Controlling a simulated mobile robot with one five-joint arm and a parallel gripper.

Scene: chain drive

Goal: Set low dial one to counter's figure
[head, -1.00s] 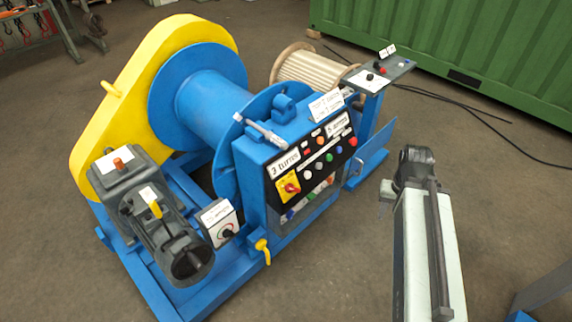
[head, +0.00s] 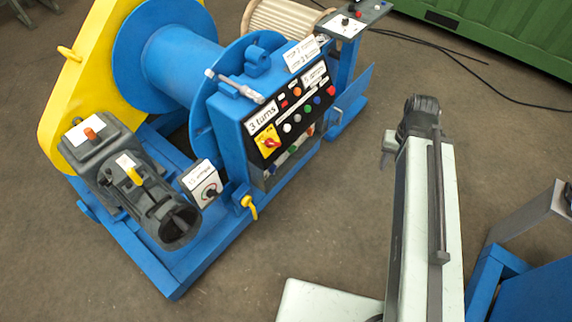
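A small white-faced dial box (head: 201,183) with a black round knob (head: 210,193) sits low on the blue frame, left of the control cabinet. Its lettering and the knob's setting are too small to read. On the blue control cabinet (head: 230,125), a white plate (head: 262,117) reads "3 turns". A second plate (head: 314,74) seems to start with a 5, but its wording is unclear. A yellow plate with a red rotary knob (head: 270,143) is below the "3 turns" plate. My arm stands at the right, clear of the machine; my gripper's fingers are not visible.
A grey motor (head: 140,190) is left of the dial box, and a yellow lever (head: 249,206) is to its right. A blue cable drum (head: 175,62) and yellow guard (head: 85,80) stand behind. Open floor (head: 320,220) lies in front of the cabinet.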

